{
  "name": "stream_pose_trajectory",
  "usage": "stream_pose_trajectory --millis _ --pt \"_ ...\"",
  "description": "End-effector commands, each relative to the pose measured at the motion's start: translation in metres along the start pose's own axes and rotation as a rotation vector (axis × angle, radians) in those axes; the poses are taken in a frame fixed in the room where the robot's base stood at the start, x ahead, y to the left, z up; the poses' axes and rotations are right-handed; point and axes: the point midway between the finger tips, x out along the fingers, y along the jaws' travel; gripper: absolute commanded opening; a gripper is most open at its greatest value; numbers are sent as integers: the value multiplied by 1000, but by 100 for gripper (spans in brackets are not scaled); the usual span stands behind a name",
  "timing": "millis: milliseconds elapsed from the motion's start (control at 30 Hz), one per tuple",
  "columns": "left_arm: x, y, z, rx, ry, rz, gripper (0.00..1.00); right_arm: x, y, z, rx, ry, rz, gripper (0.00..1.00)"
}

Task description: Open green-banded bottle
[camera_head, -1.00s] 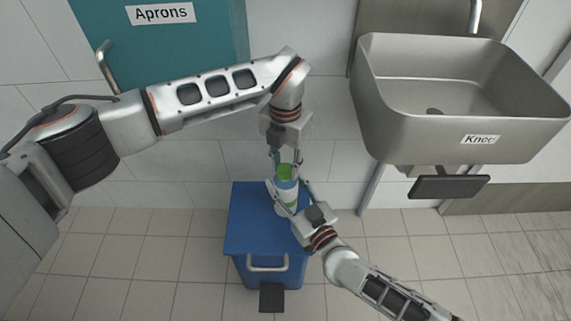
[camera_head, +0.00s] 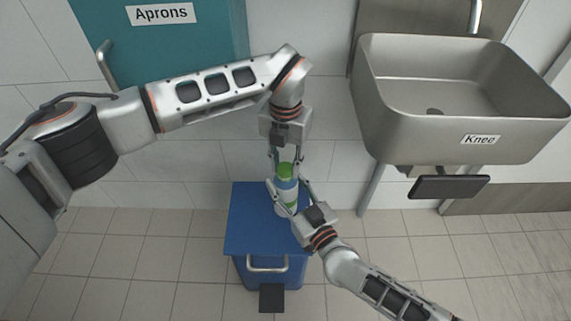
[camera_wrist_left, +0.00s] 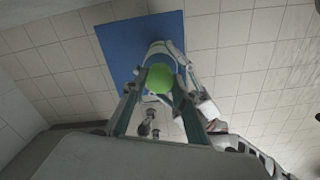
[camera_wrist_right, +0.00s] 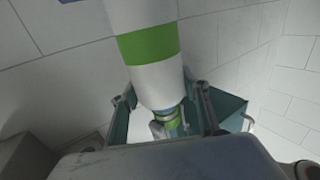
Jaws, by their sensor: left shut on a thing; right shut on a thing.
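The bottle (camera_head: 287,187) has a white body with a blue part and a green cap (camera_head: 285,169); it stands upright above the blue bin. The right wrist view shows its green band (camera_wrist_right: 148,44). My left gripper (camera_head: 285,163) comes from above and is shut on the cap, which also shows between its fingers in the left wrist view (camera_wrist_left: 159,77). My right gripper (camera_head: 288,192) is shut around the bottle's body from the front right. Whether the cap is apart from the bottle's neck I cannot tell.
A blue bin (camera_head: 250,222) with a metal handle and a black pedal (camera_head: 271,298) stands below the bottle. A steel sink (camera_head: 450,105) with a black knee plate (camera_head: 449,187) is at the right. A teal cabinet (camera_head: 170,50) labelled Aprons is behind my left arm.

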Motion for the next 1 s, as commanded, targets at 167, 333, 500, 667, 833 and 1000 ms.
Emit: stream_pose_trajectory --millis 167,333,500,667,833,1000 --pt "-6 0 0 0 0 0 1 0 0 0 -1 0 0 0" --pt "-12 0 0 0 0 0 1 0 0 0 0 0 0 0" --pt "-17 0 0 0 -1 0 1 0 0 0 0 0 0 0" --pt "-18 0 0 0 0 0 1 0 0 0 0 0 0 0" --pt "-18 0 0 0 0 0 1 0 0 0 0 0 0 0" --pt "-25 0 0 1 -2 1 1 0 0 0 -1 0 0 0"
